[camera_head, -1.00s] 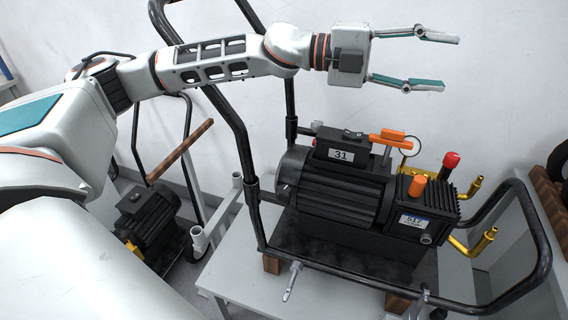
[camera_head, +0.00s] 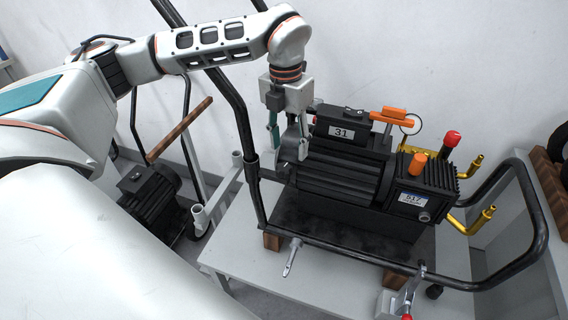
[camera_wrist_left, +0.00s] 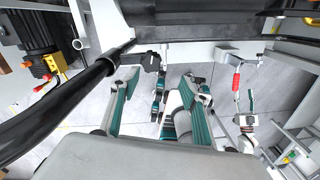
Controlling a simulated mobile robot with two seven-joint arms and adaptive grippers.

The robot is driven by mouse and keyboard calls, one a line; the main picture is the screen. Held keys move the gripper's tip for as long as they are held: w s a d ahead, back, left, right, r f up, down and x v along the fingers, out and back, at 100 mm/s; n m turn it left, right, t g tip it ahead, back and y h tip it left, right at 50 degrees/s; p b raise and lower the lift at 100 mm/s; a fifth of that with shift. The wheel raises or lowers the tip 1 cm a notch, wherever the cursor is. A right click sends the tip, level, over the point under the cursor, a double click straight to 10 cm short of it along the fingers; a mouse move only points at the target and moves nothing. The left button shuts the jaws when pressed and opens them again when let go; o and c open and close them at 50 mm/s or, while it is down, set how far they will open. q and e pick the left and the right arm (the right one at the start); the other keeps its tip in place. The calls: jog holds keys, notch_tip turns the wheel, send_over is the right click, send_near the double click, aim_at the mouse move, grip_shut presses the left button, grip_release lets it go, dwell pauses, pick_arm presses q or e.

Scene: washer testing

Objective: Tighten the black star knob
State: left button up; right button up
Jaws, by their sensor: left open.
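A small black knob-like part (camera_wrist_left: 150,60) shows in the left wrist view, just beyond my left gripper's fingertips; its star shape is not clear. My left gripper (camera_head: 288,143) points down beside the left end of the black pump motor (camera_head: 340,180), near the cart's upright tube. Its teal fingers (camera_wrist_left: 160,88) are apart with nothing held between them. My right gripper is not clearly seen in these views.
The black tubular frame (camera_head: 243,130) rises close to my left gripper, and its tube (camera_wrist_left: 65,105) crosses the left wrist view. The pump stands on a grey table (camera_head: 235,258). An orange handle (camera_head: 388,115) and a red cap (camera_head: 452,138) stick up from it. A second motor (camera_head: 150,200) stands at left.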

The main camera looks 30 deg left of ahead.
aim_at(284, 167)
pick_arm(q)
jog(key=shift+a+f+y, duration=0.2)
jog(key=shift+a+y, duration=0.1)
jog(key=shift+a, duration=0.4)
notch_tip(284, 167, down, 8)
jog(key=shift+r, duration=0.2)
jog(key=c, duration=1.1)
